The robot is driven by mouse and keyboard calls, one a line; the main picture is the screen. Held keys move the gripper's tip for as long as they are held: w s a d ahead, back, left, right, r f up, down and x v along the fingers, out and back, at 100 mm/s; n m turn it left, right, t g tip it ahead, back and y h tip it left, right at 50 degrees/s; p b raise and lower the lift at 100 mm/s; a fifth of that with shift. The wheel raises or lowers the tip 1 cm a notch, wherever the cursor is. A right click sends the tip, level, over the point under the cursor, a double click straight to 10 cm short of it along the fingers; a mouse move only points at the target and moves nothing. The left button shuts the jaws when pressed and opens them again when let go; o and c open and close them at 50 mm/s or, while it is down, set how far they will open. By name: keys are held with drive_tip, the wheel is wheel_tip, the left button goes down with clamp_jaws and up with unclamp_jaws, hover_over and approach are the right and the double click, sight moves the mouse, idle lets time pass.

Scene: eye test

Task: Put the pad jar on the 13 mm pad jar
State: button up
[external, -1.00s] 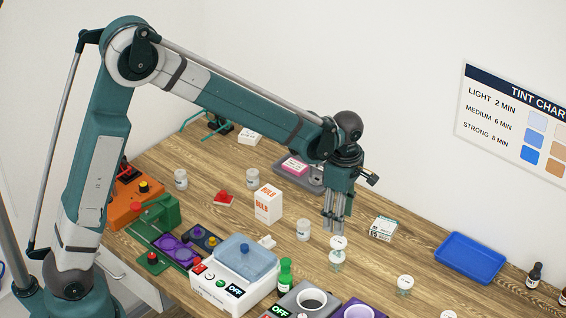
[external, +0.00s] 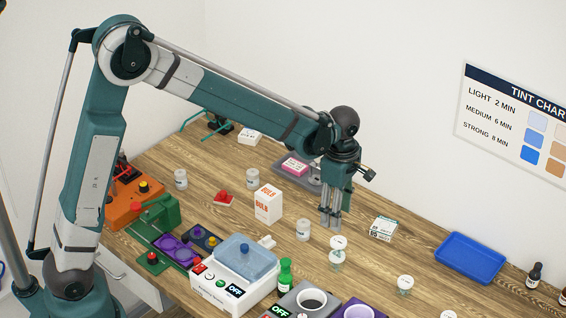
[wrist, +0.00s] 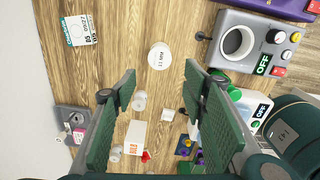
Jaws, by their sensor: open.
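In the external view, what looks like two lidded glass jars stacked, the upper (external: 338,243) over the lower (external: 336,261), stand just right of my gripper (external: 331,223). In the wrist view a round white lid (wrist: 159,57) marked with a small "MM" size, its digits hard to read, lies just beyond the fingertips. A white-labelled jar (external: 303,230) stands left of my gripper; a small jar (wrist: 139,99) shows between the fingers in the wrist view. My gripper (wrist: 158,84) is open, empty and above the table. Which jar is the pad jar cannot be told.

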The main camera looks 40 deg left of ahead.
drive_tip(key=s+a+r+m+t, duration=0.3)
drive_tip(key=s+a+r+m, duration=0.6)
drive_tip(key=s+a+r, duration=0.45)
drive_tip(key=s+a+r+m+t, duration=0.2)
drive_tip(key=s+a+m+t, duration=0.2)
drive_tip(key=s+a+m, duration=0.6)
drive_tip(key=s+a, duration=0.5)
drive_tip(key=s, duration=0.1)
drive_tip(key=shift+s, duration=0.15)
